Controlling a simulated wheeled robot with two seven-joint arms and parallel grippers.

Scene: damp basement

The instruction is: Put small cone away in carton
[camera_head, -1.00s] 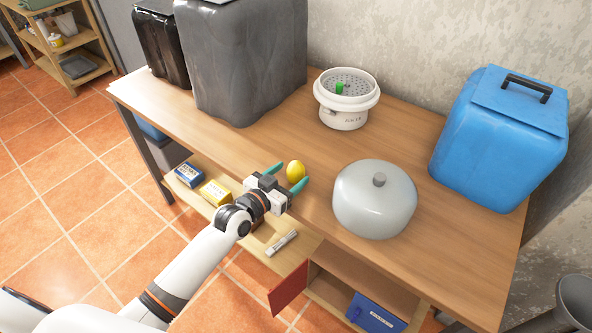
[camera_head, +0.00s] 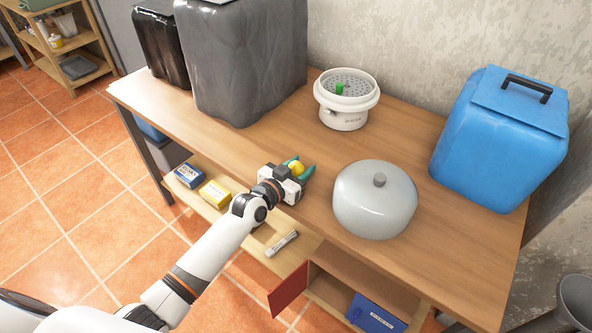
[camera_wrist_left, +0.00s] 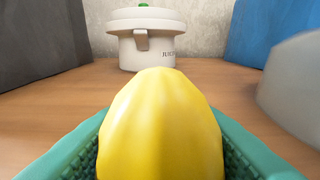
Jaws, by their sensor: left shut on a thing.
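The small cone (camera_head: 297,167) is a yellow, ridged, rounded piece tapering to a blunt top, which I take to be the task's cone. It fills the middle of the left wrist view (camera_wrist_left: 160,125). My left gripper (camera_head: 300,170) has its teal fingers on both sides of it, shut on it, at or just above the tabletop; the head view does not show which. Its lower part is hidden in the wrist view. I cannot pick out a carton with certainty. My right gripper is not in view.
A white juicer (camera_head: 345,113) with a green knob stands behind. A grey lidded dome (camera_head: 374,205) is close on the right. A blue covered case (camera_head: 500,140) and a grey covered bulk (camera_head: 240,70) flank the table. Blue (camera_head: 189,175) and yellow (camera_head: 214,193) boxes lie on the lower shelf.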

